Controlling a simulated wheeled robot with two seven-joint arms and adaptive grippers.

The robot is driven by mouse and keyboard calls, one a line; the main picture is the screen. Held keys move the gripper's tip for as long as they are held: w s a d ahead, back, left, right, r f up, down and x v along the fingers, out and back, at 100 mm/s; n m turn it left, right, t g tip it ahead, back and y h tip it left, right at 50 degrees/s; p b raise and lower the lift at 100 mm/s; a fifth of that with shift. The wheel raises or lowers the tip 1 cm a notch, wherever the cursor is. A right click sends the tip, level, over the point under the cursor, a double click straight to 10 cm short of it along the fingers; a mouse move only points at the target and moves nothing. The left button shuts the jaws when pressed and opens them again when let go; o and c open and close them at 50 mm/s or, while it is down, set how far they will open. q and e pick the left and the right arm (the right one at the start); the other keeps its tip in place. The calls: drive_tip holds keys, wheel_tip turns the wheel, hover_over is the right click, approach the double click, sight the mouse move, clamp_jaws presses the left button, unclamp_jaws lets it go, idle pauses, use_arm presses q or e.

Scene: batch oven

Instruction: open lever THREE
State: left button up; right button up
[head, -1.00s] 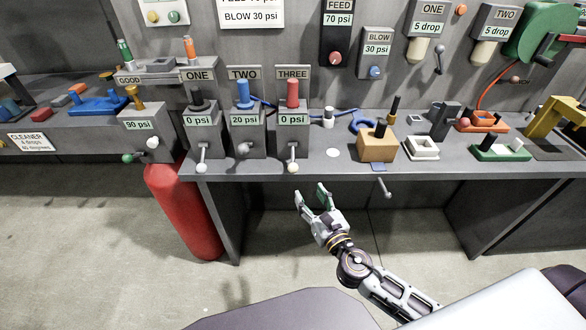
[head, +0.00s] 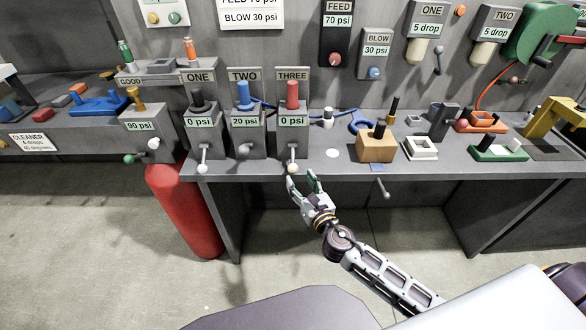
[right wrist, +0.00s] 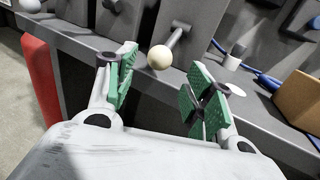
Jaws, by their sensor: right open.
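The station marked THREE (head: 293,118) has a grey body, a red top and a 0 psi label. Its lever (head: 292,158) hangs down the front and ends in a pale ball. My right gripper (head: 302,178) is open and empty, just below and in front of the bench edge near that ball. In the right wrist view the ball of lever THREE (right wrist: 160,57) sits beyond the fingertips, between the two green-padded fingers (right wrist: 160,88), not visibly touched. My left gripper is not in view.
Stations ONE (head: 201,125) and TWO (head: 245,125), with similar levers, stand to the left on the bench. A red cylinder (head: 184,210) stands below at the left. A tan block (head: 376,147) sits to the right. The floor in front is clear.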

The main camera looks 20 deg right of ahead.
sight(295, 172)
drive_tip(key=shift+w+a, duration=0.2)
drive_tip(key=shift+w, duration=1.45)
drive_tip(key=shift+w+a, duration=0.2)
drive_tip(key=shift+w, duration=1.45)
drive_tip(key=shift+c, duration=0.3)
clamp_jaws()
